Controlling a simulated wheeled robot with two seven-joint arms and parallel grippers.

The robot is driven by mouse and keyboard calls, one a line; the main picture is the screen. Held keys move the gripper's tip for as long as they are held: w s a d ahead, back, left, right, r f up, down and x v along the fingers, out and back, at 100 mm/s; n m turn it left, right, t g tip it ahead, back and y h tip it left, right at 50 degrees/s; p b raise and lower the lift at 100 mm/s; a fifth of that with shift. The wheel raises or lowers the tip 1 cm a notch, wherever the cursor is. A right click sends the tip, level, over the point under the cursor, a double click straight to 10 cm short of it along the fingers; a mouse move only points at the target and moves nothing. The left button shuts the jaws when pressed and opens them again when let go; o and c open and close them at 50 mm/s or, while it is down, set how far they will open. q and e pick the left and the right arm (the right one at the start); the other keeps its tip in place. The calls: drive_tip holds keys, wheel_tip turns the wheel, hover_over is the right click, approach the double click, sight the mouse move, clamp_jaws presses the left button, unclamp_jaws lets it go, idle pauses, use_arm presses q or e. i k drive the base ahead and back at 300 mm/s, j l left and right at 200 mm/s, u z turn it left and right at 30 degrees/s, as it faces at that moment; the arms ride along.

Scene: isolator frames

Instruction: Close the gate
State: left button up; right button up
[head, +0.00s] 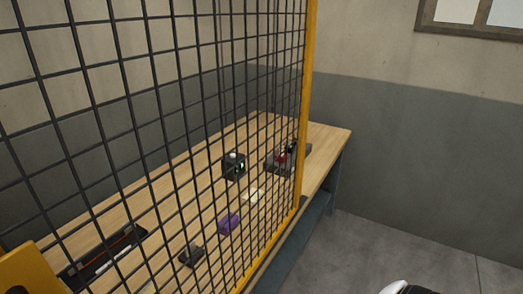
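A black wire mesh panel with a yellow frame (306,100), which looks like the gate, fills the left and middle of the head view. Its upright yellow edge ends left of the open floor, and its yellow bottom rail runs down toward the lower middle. The panel stands in front of a wooden workbench. I cannot tell from this view how far open it is, and no latch shows. Neither of my grippers can be made out. A white and black rounded part at the bottom right edge is cut off, perhaps part of my arm.
Behind the mesh, the workbench (335,134) holds a purple block (228,223), a dark device (233,166), a red and black item (281,158) and a dark tray (75,275). A yellow part (28,272) is at the lower left. The grey floor (385,245) at right is clear.

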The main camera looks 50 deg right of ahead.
sight(24, 270)
drive_tip(key=l+z, duration=0.35)
drive_tip(key=i+l+z, duration=0.1)
drive_tip(key=l+z, duration=0.4)
drive_tip(key=z, duration=0.2)
drive_tip(key=i, duration=0.05)
